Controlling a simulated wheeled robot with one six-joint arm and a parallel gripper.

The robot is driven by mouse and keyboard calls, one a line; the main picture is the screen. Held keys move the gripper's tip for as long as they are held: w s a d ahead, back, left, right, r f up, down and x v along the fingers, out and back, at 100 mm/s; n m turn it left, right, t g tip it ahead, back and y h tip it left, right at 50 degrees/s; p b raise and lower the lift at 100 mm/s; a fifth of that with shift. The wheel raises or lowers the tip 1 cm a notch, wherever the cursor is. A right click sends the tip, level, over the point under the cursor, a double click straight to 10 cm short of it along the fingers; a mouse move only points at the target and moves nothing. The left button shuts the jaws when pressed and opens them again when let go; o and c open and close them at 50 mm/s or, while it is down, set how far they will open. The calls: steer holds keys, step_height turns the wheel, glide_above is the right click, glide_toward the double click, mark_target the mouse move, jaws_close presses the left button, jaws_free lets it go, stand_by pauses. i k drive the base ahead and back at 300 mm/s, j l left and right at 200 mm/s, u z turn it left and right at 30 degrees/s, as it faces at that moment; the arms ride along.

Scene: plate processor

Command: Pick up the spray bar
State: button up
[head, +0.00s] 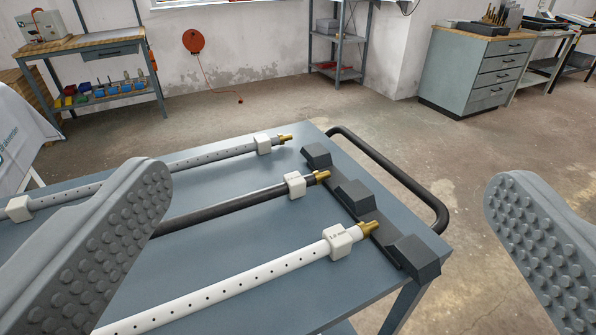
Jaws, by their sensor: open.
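Three bars lie side by side on a blue-grey cart top (320,295). The nearest is a white bar with a row of small holes (230,286). Behind it is a plain dark bar (225,214), and farthest back a light grey bar with holes (215,156). Each has a white block near its right end and a brass tip. I cannot tell from the picture which one is the spray bar meant. My gripper (330,185) is open and empty, its studded fingers wide apart at left and right. The left finger hides parts of the bars.
Dark angular blocks (415,257) stand along the cart's right edge, close to the brass tips. A black handle (395,172) curves out beyond them. Open floor (470,150) lies right and behind. A drawer cabinet (475,72) and a workbench (90,47) stand farther back.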

mark_target(336, 242)
steer(key=u, duration=0.65)
steer(key=j+z, duration=0.15)
steer(key=k+j+z, duration=0.1)
steer(key=k, duration=0.45)
steer(key=j, duration=0.1)
